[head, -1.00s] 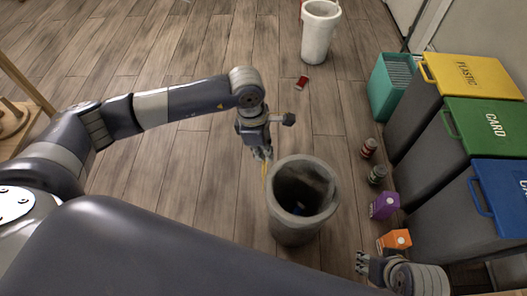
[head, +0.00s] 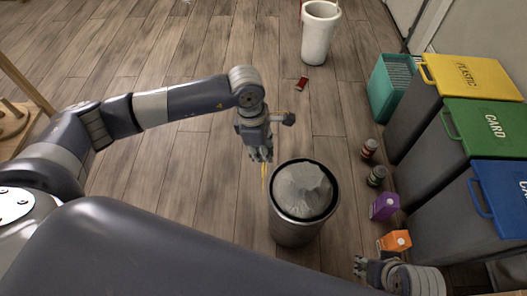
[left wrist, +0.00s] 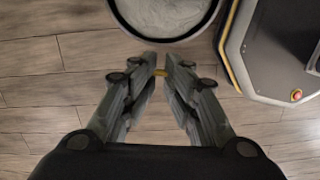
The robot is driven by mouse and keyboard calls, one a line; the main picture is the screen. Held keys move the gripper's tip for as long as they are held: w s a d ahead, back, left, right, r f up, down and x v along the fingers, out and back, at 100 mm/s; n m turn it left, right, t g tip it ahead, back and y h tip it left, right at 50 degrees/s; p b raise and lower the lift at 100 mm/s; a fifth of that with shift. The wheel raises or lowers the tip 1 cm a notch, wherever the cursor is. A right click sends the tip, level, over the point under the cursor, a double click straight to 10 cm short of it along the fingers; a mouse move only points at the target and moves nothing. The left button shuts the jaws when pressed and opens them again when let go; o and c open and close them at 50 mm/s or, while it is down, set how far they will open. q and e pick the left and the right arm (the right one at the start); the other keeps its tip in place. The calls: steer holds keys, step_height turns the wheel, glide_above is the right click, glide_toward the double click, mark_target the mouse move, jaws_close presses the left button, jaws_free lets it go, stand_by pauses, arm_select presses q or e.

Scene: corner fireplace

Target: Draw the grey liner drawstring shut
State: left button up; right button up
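The grey liner (head: 302,189) is bunched up and closed over inside the metal bin (head: 296,232), below a dark rim. It also shows in the left wrist view (left wrist: 165,14) at the top edge. My left gripper (head: 262,158) is just left of the bin, pointing down. Where the drawstring meets the liner is not clear. My right gripper (head: 360,266) is at the lower right, apart from the bin, its fingers too small to judge.
Lidded yellow (head: 472,75), green (head: 490,124) and blue (head: 503,195) bins stand at the right. A purple carton (head: 384,206), an orange carton (head: 395,241) and two jars (head: 377,175) stand between. A white bin (head: 318,35) stands at the back. Floor left of the bin is clear.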

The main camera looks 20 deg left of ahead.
arm_select(q)
step_height(320, 180, up, 12)
steer(key=a, duration=0.1)
steer(key=shift+a+f, duration=0.2)
steer(key=shift+a, duration=0.2)
steer(key=shift+s, duration=0.1)
